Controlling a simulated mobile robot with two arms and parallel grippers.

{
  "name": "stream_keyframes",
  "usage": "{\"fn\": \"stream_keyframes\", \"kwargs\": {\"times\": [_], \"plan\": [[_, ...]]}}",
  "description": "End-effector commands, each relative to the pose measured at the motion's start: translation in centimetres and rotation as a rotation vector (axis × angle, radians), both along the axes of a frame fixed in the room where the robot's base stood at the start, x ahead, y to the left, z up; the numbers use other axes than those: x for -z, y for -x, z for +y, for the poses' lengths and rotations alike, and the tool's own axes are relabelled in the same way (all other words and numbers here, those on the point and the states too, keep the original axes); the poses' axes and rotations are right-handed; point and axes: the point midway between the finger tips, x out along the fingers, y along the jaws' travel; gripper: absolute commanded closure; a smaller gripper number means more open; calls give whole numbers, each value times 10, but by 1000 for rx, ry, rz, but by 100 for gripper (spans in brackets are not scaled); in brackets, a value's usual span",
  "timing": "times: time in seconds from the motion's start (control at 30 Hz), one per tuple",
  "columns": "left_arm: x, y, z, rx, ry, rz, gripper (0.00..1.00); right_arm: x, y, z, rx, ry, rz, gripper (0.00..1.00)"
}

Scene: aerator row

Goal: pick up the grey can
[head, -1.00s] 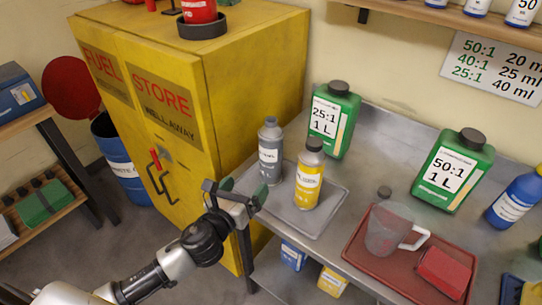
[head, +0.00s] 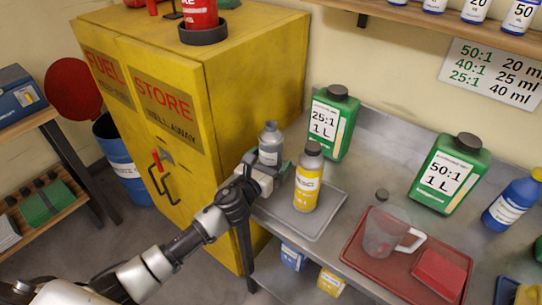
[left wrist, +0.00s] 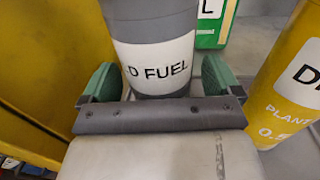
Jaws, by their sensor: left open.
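The grey can (head: 270,143) stands upright at the left end of the metal bench, on the grey tray, with its lower part hidden behind my left gripper in the head view. My left gripper (head: 268,168) is at the can, low on its body. In the left wrist view the can (left wrist: 152,50) shows a white label reading "D FUEL" and stands between the two green-padded fingers of the open left gripper (left wrist: 155,85). A gap shows beside the left finger; contact on the right is unclear. My right gripper is not in view.
A yellow can (head: 308,178) stands close to the right on the grey tray (head: 318,226). A green 25:1 bottle (head: 332,122) is behind. The yellow fuel cabinet (head: 250,75) rises at left. A red tray (head: 375,272) with a clear jug (head: 384,235) lies farther right.

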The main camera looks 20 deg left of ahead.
Motion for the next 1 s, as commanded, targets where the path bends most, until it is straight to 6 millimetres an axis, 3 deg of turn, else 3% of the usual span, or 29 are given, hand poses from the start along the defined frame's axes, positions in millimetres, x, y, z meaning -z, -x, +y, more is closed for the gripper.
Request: {"fn": "stream_keyframes", "kwargs": {"times": [0.27,0.63,1.0], "plan": [[0,-4,-1,1,0,1,8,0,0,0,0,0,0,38],[1,-4,-1,0,1,1,63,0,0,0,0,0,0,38],[-2,-4,-1,0,0,0,65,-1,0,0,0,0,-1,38]]}}
